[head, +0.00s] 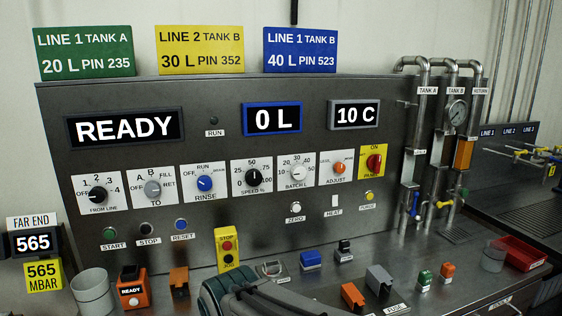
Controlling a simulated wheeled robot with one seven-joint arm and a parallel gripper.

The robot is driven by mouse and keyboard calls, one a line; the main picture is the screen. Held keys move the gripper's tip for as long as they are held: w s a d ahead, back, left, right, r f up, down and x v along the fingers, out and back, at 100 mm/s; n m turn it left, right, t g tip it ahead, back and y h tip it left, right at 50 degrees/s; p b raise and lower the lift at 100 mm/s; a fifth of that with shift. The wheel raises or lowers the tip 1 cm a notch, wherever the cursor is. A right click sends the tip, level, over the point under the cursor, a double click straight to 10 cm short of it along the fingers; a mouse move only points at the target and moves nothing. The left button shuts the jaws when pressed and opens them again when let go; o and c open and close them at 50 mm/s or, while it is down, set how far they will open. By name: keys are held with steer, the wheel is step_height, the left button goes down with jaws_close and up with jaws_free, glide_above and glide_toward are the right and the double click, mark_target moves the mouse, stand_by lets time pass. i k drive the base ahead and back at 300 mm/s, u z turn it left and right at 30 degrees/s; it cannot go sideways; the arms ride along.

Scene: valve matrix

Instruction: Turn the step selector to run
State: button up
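The grey upright panel carries a row of knobs on white plates. No plate readable here says "step". The blue knob (205,183) sits on a plate marked OFF at left and RUN at top, with a small unreadable mark at right and RINSE below. Which mark its pointer faces is too small to tell. A small dark RUN lamp (213,120) sits above it and looks unlit. My gripper is not in view; a dark green and grey part, which looks like my arm, shows at the bottom middle, apart from the knobs.
A black knob (97,196), a grey knob (152,188) and a speed knob (254,177) flank the blue one. The READY display (125,128) is lit above. A yellow stop box (227,248) stands below. Several small blocks and a grey bucket (92,292) occupy the bench.

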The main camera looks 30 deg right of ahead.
mark_target(204, 183)
steer(key=k, duration=0.25)
steer(key=z, duration=1.4)
steer(key=i, duration=0.25)
steer(key=u, duration=1.85)
steer(key=k, duration=0.75)
steer(key=z, duration=0.9)
steer(key=i, duration=0.55)
steer(key=z, duration=0.05)
